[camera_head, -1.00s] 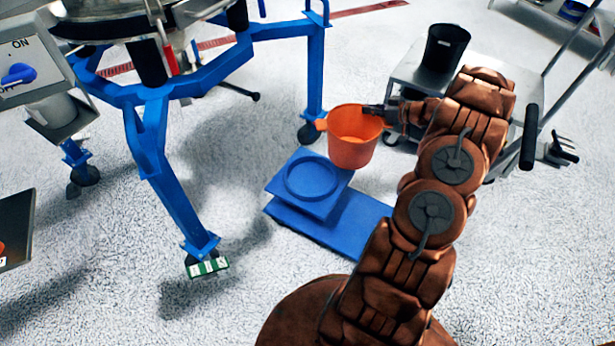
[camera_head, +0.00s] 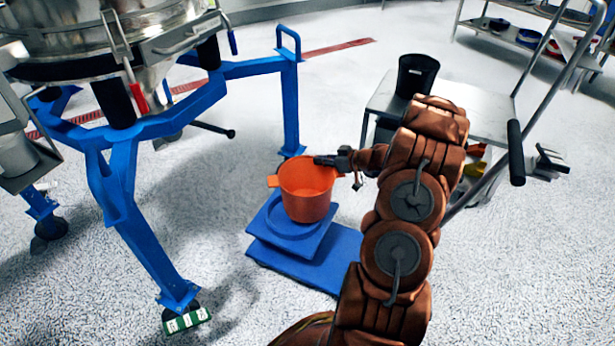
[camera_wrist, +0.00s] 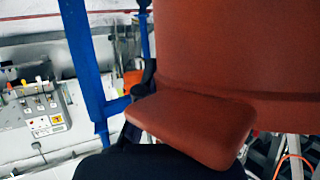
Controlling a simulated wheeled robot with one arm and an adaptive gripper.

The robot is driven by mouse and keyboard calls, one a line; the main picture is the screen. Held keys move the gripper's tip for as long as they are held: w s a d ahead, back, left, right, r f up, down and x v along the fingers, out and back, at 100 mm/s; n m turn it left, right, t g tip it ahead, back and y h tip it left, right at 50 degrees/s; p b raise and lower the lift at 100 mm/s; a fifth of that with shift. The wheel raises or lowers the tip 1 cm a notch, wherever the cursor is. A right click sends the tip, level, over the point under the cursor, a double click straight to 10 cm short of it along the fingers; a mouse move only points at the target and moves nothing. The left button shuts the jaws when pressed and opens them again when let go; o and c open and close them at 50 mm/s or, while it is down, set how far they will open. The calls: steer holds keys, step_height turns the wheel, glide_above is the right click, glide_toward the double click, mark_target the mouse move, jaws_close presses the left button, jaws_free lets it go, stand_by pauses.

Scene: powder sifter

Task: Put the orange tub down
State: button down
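The orange tub (camera_head: 306,192) is upright over the blue stand (camera_head: 264,240), which has a round ring marked on its top. The tub's base covers the back right part of the ring; I cannot tell whether it touches the stand. My gripper (camera_head: 332,161) is at the tub's right side, shut on its side handle. In the wrist view the tub's wall (camera_wrist: 235,45) and flat handle (camera_wrist: 192,125) fill the right half, with dark gripper fingers (camera_wrist: 140,115) around the handle.
The blue frame (camera_head: 125,185) of the steel sifter (camera_head: 100,30) stands left of the stand. A metal cart (camera_head: 462,105) bearing a black bin (camera_head: 415,76) stands behind my arm. A shelf (camera_head: 500,35) is at the back right. Floor in front of the stand is clear.

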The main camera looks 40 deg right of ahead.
mark_target(334, 173)
steer(key=a, duration=0.1)
steer(key=w+a+b, duration=0.1)
steer(key=a, duration=0.2)
steer(key=shift+w+a+f, duration=0.15)
steer(key=shift+w+f, duration=0.1)
steer(key=shift+w, duration=0.15)
step_height(334, 173, down, 3)
steer(key=b, duration=0.2)
steer(key=shift+f+b, duration=0.2)
steer(key=shift+b, duration=0.1)
steer(key=c, duration=1.3)
jaws_free()
steer(key=shift+s+r, duration=0.1)
steer(key=shift+s, duration=0.05)
steer(key=p+v, duration=0.4)
steer(key=v, duration=0.7)
steer(key=shift+s+r, duration=0.2)
steer(key=shift+s, duration=0.1)
